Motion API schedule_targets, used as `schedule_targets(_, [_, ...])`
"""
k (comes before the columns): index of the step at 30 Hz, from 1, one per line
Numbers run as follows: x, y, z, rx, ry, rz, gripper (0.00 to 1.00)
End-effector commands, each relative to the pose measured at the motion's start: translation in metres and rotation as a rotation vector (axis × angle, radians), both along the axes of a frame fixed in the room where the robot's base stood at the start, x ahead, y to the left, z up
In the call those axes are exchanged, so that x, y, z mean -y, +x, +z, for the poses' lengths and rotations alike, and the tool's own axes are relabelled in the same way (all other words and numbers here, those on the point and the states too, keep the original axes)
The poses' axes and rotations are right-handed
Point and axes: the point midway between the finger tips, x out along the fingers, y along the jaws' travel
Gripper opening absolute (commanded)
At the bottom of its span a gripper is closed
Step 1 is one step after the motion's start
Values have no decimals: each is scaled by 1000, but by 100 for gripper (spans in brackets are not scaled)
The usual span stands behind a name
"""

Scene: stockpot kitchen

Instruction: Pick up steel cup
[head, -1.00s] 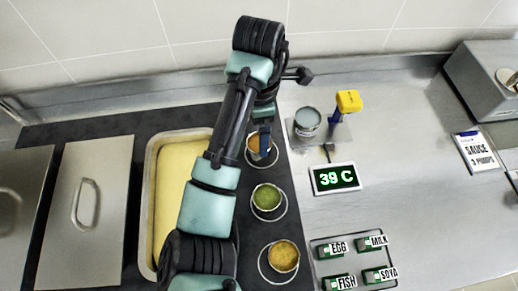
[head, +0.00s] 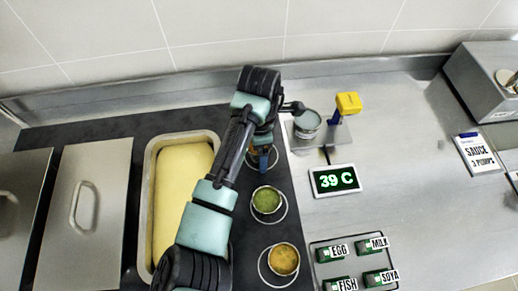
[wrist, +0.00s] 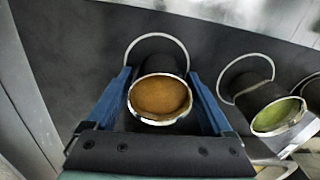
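A round steel cup with orange-brown contents (wrist: 160,97) stands upright in the wrist view, with a thin ring behind its base. My gripper (wrist: 160,74) has its two blue fingers on either side of this cup, and they look open, with narrow gaps at the rim. In the head view my gripper (head: 263,158) is over the farthest cup in the row and hides most of it. Another steel cup with a grey inside (head: 307,121) stands on a small plate to the right of my gripper.
A cup with green contents (head: 266,200) and one with yellow-orange contents (head: 284,259) stand nearer in the row. A yellow-headed probe (head: 348,103), a display reading 39 C (head: 335,179) and a labelled button rack (head: 318,269) are to the right. A pale yellow pan (head: 181,170) lies left.

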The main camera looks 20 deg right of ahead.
Motion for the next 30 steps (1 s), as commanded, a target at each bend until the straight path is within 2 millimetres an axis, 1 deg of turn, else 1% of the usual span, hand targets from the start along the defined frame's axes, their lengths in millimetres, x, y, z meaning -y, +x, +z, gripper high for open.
schedule_targets(1, [0,0,0,0,0,0,75])
schedule_targets(5, [0,0,0,0,0,0,51])
schedule_targets(6, [0,0,0,0,0,0,44])
schedule_targets(8, [0,0,0,0,0,0,33])
schedule_targets(9, [0,0,0,0,0,0,26])
schedule_targets(11, [0,0,1,0,0,0,15])
schedule_targets(12, [0,0,1,0,0,0,8])
schedule_targets(13, [0,0,1,1,0,0,5])
schedule_targets(19, [0,0,2,1,0,0,5])
schedule_targets(22, [1,1,8,2,-1,-1,5])
schedule_targets(26, [1,1,30,4,-3,-1,5])
schedule_targets(30, [1,1,60,4,-3,-2,5])
